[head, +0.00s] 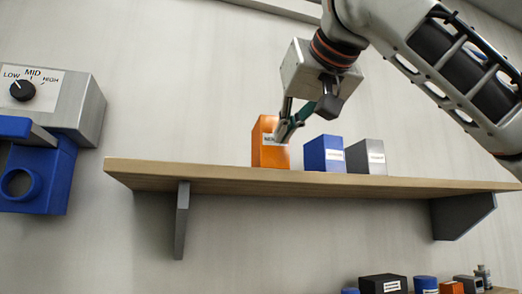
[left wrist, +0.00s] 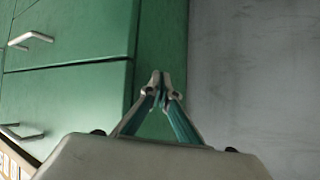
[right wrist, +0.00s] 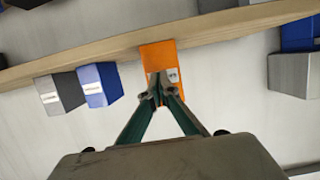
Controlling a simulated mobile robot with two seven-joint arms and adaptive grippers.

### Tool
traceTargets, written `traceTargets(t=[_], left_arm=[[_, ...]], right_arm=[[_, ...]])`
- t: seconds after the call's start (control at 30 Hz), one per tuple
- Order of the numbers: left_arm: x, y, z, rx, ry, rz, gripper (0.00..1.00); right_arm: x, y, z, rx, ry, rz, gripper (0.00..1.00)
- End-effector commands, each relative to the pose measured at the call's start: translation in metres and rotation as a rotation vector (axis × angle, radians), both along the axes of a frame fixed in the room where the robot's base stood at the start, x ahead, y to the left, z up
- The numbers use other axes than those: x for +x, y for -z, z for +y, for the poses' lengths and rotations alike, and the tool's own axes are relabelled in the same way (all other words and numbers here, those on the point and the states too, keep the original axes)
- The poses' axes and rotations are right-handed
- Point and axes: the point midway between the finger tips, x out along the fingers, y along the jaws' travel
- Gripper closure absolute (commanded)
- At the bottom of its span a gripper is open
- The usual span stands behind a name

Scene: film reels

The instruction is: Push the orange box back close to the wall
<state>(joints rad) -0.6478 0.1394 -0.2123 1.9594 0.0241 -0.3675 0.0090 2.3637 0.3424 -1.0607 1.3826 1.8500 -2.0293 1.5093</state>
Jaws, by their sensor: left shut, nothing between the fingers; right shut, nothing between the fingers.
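The orange box (head: 268,152) stands upright on the wooden shelf (head: 225,179), left of a blue box. My right gripper (head: 282,137) is shut and empty, with its fingertips at the front face of the orange box, over part of its label. In the right wrist view the fingertips (right wrist: 158,88) overlap the orange box (right wrist: 158,58); whether they touch it I cannot tell. The gap between the box and the wall (head: 230,110) is hard to judge. My left gripper (left wrist: 160,80) is shut and empty in front of a green cabinet (left wrist: 80,95), away from the shelf.
A blue box (head: 324,154) and a grey box (head: 367,157) stand right of the orange box. The shelf's left end is bare. A dial unit (head: 85,108) and a blue holder (head: 45,185) are at left. Small items, including a black box (head: 383,284), sit below the shelf.

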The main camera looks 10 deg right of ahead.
Motion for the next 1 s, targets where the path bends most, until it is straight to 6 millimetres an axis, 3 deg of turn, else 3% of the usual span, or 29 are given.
traceTargets(t=[1.0], left_arm=[[0.000, -0.022, 0.000, -0.001, 0.000, -0.002, 1.00]], right_arm=[[0.046, 0.000, 0.009, -0.001, 0.000, 0.002, 1.00]])
